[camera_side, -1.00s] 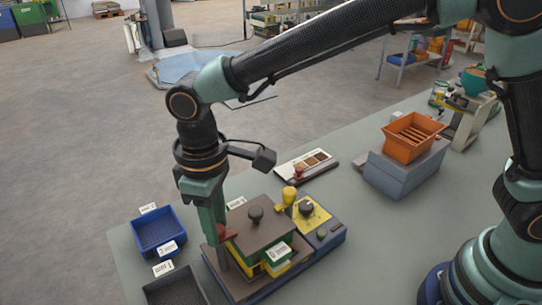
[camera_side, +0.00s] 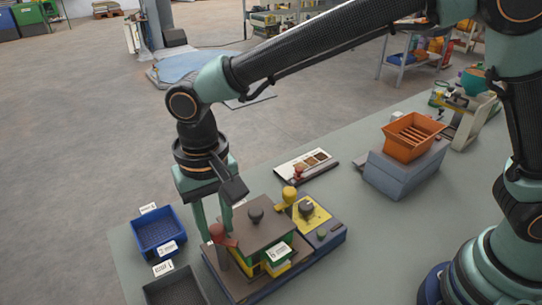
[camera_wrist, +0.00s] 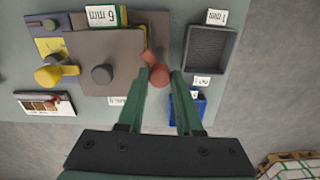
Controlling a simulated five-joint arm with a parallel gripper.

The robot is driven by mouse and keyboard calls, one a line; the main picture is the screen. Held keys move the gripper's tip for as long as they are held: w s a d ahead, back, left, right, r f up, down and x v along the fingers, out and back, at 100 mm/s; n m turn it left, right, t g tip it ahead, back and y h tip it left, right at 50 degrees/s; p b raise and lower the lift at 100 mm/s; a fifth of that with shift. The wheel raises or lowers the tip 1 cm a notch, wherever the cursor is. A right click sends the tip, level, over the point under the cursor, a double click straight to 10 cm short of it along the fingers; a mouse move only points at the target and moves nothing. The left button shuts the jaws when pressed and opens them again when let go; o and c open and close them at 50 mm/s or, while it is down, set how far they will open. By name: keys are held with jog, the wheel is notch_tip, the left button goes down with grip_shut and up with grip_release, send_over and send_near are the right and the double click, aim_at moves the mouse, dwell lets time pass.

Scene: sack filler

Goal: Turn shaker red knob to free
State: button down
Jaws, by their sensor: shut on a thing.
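The shaker (camera_side: 262,240) is a brown-topped block with yellow and green layers under its top plate, on the bench. Its red knob (camera_side: 218,232) is at the near left side, on a post, with a short red arm pointing toward the plate. The knob also shows in the wrist view (camera_wrist: 160,76), its arm running up and left. My gripper (camera_side: 222,228) points down at it. In the wrist view the two green fingers (camera_wrist: 163,74) stand on either side of the red knob, shut on it. The finger contact is partly hidden in the side view.
A black knob (camera_side: 255,214) stands on the shaker's top. Beside it is a yellow panel (camera_side: 312,216) with a dark knob and a yellow lever (camera_side: 289,195). A blue bin (camera_side: 158,232) and a dark bin (camera_side: 175,288) stand at left. An orange hopper (camera_side: 411,138) is farther right.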

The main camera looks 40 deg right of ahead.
aim_at(217, 227)
jog(key=m, duration=0.4)
jog(key=shift+r+m, duration=0.1)
jog(key=shift+m, duration=1.8)
jog(key=c, duration=0.6)
grip_release()
notch_tip(217, 227, up, 12)
jog(key=shift+r, duration=0.1)
jog(key=shift+d, duration=0.1)
